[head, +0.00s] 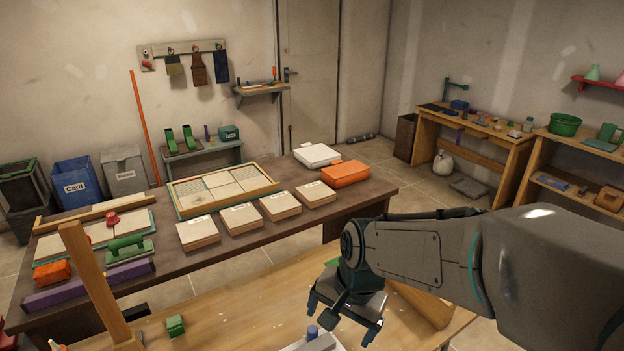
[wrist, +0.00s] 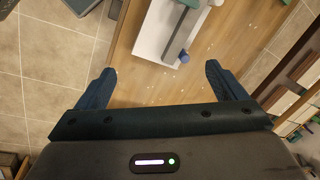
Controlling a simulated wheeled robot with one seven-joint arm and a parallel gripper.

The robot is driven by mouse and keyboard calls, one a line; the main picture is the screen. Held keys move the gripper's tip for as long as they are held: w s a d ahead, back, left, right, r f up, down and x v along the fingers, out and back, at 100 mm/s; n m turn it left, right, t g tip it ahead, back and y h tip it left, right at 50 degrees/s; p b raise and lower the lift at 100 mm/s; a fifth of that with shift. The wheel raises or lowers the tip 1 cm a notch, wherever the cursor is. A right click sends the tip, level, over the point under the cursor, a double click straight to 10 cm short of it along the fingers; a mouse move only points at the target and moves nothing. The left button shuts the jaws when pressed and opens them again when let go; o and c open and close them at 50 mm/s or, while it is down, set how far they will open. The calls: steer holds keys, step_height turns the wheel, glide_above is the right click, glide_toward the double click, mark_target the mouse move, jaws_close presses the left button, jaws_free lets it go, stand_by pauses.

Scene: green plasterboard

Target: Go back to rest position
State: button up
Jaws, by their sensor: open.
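My gripper (head: 345,316) hangs at the end of my arm, over the near wooden workbench (head: 240,295) in the head view. Its two fingers are spread apart with nothing between them. In the wrist view my gripper (wrist: 160,88) shows both dark blue fingers wide apart. Beyond the fingertips, on the wooden bench top (wrist: 125,75), lies a white board (wrist: 155,45) with a grey bar and a blue knob (wrist: 184,57). In the head view the blue knob (head: 312,331) shows at the bottom edge, just left of my gripper and apart from it.
A wooden post (head: 95,280) rises at the near bench's left, with a small green block (head: 175,325) beside it. A dark table (head: 300,235) behind holds a tiled tray (head: 190,211), several tile stacks and an orange case (head: 345,174). Tiled floor is open at the right.

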steer(key=s+d+r+n+t+h, duration=0.1)
steer(key=s+d+r+n, duration=0.4)
steer(key=d, duration=0.5)
steer(key=shift+s+n+t+h+b, duration=0.3)
steer(key=shift+s+t+h+b, duration=0.1)
steer(key=shift+s+t, duration=0.5)
steer(key=shift+s, duration=0.1)
